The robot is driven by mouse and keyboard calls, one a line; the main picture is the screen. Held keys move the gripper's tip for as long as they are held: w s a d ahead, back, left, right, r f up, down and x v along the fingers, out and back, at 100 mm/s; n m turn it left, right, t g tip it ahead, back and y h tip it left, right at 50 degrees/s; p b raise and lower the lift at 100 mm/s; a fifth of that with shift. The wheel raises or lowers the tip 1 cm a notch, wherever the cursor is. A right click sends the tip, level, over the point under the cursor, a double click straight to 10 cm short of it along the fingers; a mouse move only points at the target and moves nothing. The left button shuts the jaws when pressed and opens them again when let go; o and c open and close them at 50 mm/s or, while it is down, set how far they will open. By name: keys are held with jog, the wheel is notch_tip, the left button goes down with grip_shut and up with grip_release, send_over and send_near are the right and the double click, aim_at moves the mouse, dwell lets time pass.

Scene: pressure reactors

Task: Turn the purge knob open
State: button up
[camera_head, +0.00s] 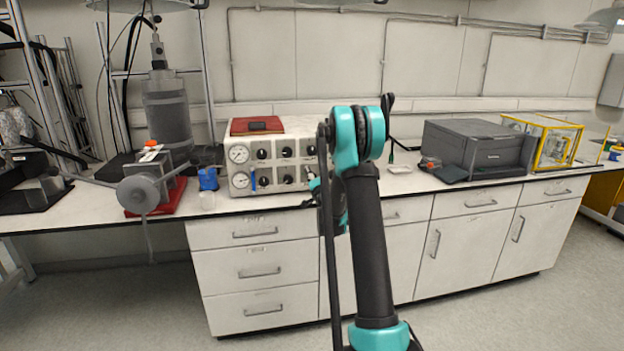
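A white control box (276,165) stands on the bench left of centre, with two round gauges at its left and several dark knobs on its front. Knobs show in an upper row (286,152) and a lower row (288,179). A blue lever (252,179) sits at the lower left of the knobs. The labels are too small to read, so I cannot tell which knob is the purge knob. My black and teal arm covers the box's right end. My gripper is mostly hidden behind the arm, near the box's lower right; its fingers cannot be made out.
A red-topped item (257,126) lies on the box. Left of it are a blue item (208,178), a grey motor-like device (146,188) and a tall grey reactor (167,110). A dark grey machine (478,146) and a yellow-framed case (545,140) stand right. White drawers (260,270) are below.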

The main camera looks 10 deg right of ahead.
jog(key=s, duration=1.1)
jog(key=shift+s, duration=0.4)
jog(key=shift+a, duration=0.1)
jog(key=s+a+n+g+y, duration=0.6)
jog(key=s+a+n, duration=0.3)
jog(key=s+a, duration=0.55)
jog(key=s+d+f+n+g+h, duration=0.1)
jog(key=s+f+g, duration=0.1)
jog(key=s, duration=0.6)
jog(key=s+d+f+n+g+h, duration=0.1)
jog(key=s+f, duration=0.3)
jog(key=s, duration=0.4)
jog(key=shift+s+d+n+g, duration=0.15)
jog(key=shift+s+n+g, duration=0.15)
jog(key=shift+n+g, duration=0.3)
jog(key=s+d+f+g+h, duration=0.1)
jog(key=s+d, duration=0.1)
jog(key=s, duration=0.2)
jog(key=s+d+f+g+h, duration=0.1)
jog(key=s+d+f, duration=0.1)
jog(key=s, duration=0.2)
jog(key=s+d+f+g+h, duration=0.1)
jog(key=s+d+f+h, duration=0.1)
jog(key=s, duration=0.3)
jog(key=shift+s+d+f+g, duration=0.1)
jog(key=shift+d+f+g, duration=0.1)
jog(key=shift+g, duration=0.1)
